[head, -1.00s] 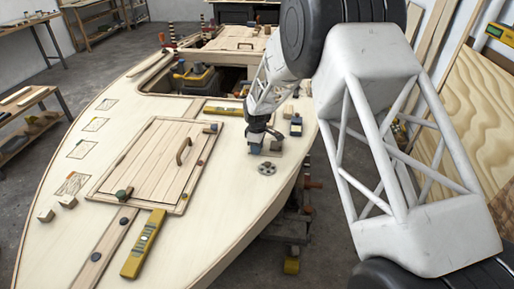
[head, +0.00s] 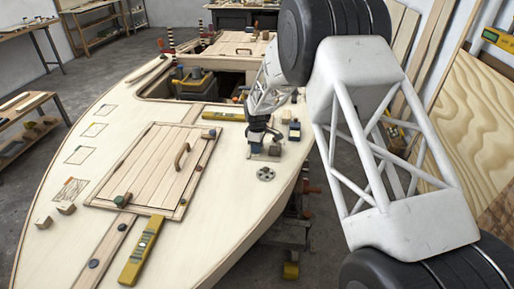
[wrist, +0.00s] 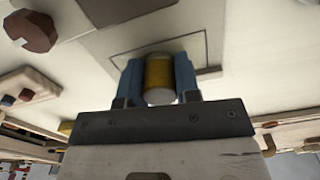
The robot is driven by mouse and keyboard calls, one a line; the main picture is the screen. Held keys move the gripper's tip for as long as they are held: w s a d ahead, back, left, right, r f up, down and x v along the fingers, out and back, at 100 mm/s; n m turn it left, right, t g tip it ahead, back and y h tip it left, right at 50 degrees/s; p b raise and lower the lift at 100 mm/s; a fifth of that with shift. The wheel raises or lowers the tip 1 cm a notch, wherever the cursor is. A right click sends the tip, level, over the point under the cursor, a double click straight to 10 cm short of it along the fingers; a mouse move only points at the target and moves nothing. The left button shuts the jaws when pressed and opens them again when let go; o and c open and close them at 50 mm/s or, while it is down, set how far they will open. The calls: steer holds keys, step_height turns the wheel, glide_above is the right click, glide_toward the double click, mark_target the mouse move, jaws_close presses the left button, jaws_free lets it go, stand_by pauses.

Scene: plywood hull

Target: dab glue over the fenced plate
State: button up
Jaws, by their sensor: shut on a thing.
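My gripper (wrist: 158,80) has blue fingers shut on a yellow-gold cylinder (wrist: 159,71) with a pale end, seen in the wrist view. A thin dark rectangular outline (wrist: 205,44) on the pale deck lies behind the fingers there. In the head view my gripper (head: 256,147) is over the deck's right side, right of the hatch; the cylinder cannot be made out. Several outlined rectangles line the left deck, one with hatching (head: 70,191) and two small blocks (head: 66,208) near it. I cannot tell for sure which is the fenced plate.
The plank hatch (head: 150,165) with a handle fills mid-deck. A yellow level (head: 141,252) lies in front. A grey holed disc (head: 265,174), a block (head: 275,150) and a dark blue item (head: 294,131) are near my gripper. An open hold (head: 190,88) is behind.

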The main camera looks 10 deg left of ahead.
steer(key=shift+w+r, duration=0.15)
steer(key=shift+w, duration=1.95)
steer(key=shift+r, duration=0.15)
steer(key=shift+r, duration=2.85)
steer(key=shift+r, duration=1.5)
steer(key=s+d+f+n, duration=0.1)
steer(key=s, duration=0.2)
steer(key=s+d+f+n, duration=0.1)
steer(key=s+d+n, duration=0.1)
steer(key=s, duration=0.1)
steer(key=s+d+f+n, duration=0.1)
steer(key=s+d+f, duration=0.1)
steer(key=s, duration=0.1)
steer(key=shift+d+f+n, duration=0.1)
steer(key=shift+d+n, duration=0.1)
steer(key=shift+n, duration=0.1)
steer(key=shift+w, duration=0.2)
